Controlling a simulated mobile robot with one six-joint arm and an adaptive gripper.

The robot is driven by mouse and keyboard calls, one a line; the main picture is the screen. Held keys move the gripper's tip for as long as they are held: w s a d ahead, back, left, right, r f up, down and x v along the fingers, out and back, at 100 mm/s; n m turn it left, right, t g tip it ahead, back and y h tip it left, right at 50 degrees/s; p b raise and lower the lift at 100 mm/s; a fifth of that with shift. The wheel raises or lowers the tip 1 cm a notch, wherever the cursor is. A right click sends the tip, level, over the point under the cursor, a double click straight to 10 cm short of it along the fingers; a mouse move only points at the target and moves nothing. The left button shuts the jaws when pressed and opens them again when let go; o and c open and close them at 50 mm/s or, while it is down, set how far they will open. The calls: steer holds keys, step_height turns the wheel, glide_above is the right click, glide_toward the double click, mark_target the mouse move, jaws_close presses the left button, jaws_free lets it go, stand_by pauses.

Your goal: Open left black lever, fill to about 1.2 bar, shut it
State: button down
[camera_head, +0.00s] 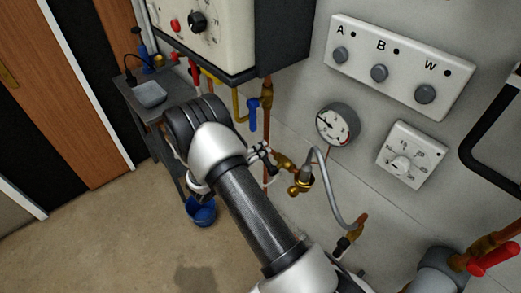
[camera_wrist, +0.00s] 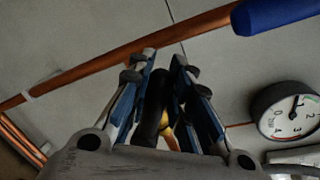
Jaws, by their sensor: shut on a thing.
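My gripper (camera_wrist: 158,72) is shut on a black lever (camera_wrist: 152,105), which stands between its blue-padded fingers in the wrist view. Brass shows just below the lever. In the head view my gripper (camera_head: 262,153) is at the left end of the brass filling valve (camera_head: 284,162), where the lever itself is mostly hidden. A grey hose (camera_head: 335,192) loops from the brass fittings to a lower right valve with another black lever (camera_head: 342,246). The round pressure gauge (camera_head: 337,125) is on the wall; it also shows in the wrist view (camera_wrist: 287,112), its exact reading too small to tell.
A blue lever (camera_head: 253,115) on a copper pipe is just above my gripper. The boiler (camera_head: 205,35) hangs above, the switch panel (camera_head: 400,65) and dial (camera_head: 411,155) are right. A red lever (camera_head: 492,259) is lower right. A blue bucket (camera_head: 201,211) stands below.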

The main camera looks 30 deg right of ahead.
steer(key=shift+f, duration=0.15)
steer(key=c, duration=1.4)
jaws_free()
steer(key=shift+c, duration=0.2)
steer(key=shift+a, duration=0.1)
steer(key=v, duration=1.2)
